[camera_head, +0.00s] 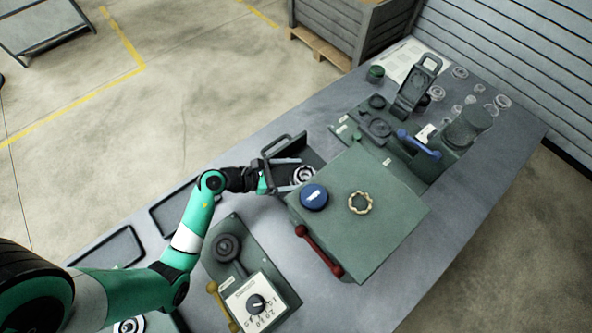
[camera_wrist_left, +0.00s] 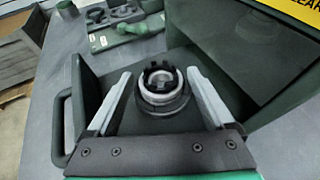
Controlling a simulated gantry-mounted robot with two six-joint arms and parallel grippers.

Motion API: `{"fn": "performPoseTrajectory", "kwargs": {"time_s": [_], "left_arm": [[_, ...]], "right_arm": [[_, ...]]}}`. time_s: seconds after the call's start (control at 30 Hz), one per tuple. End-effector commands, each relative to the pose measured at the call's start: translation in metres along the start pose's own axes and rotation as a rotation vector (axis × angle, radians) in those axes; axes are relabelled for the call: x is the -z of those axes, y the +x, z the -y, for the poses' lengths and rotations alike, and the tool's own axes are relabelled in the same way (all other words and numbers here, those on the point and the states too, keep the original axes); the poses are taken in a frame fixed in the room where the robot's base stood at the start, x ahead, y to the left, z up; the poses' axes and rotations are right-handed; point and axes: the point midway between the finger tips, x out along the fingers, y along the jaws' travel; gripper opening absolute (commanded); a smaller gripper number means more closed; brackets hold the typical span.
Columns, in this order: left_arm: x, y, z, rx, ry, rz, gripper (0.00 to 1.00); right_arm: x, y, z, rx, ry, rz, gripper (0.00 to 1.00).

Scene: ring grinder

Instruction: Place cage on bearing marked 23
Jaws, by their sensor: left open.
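A pale ring-shaped bearing (camera_head: 304,174) sits on a dark round mount inside the open drawer-like tray. It also shows in the left wrist view (camera_wrist_left: 160,98), with a dark notched, crown-like ring (camera_wrist_left: 162,72) at its top. No marking 23 is readable. A tan scalloped ring (camera_head: 360,203), shaped like a cage, lies on top of the green box. My left gripper (camera_head: 296,174) is open, with its two pale fingers on either side of the bearing and gaps between. It also shows in the left wrist view (camera_wrist_left: 160,82). My right gripper is not in view.
The green box (camera_head: 390,225) stands right of the tray (camera_head: 268,150), with a blue round knob (camera_head: 313,197) and a red handle (camera_head: 319,251). A dial panel (camera_head: 257,303) is at the front. Machinery with a blue handle (camera_head: 419,144) and several clear rings are farther back.

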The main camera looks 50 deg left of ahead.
Motion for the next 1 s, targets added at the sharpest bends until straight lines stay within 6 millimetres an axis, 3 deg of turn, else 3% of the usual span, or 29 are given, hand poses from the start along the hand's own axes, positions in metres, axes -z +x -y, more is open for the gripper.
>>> {"fn": "performPoseTrajectory", "kwargs": {"time_s": [0.33, 0.73, 1.0], "left_arm": [[-0.003, -0.007, -0.001, -0.003, -0.001, 0.000, 0.87], [-0.004, -0.097, -0.002, -0.009, -0.002, 0.001, 0.87], [-0.002, -0.121, 0.000, -0.001, -0.001, 0.000, 0.87]], "right_arm": [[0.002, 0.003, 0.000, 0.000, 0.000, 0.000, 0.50], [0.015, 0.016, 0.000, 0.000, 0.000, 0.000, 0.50], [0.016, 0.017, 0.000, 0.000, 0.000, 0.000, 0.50]]}}
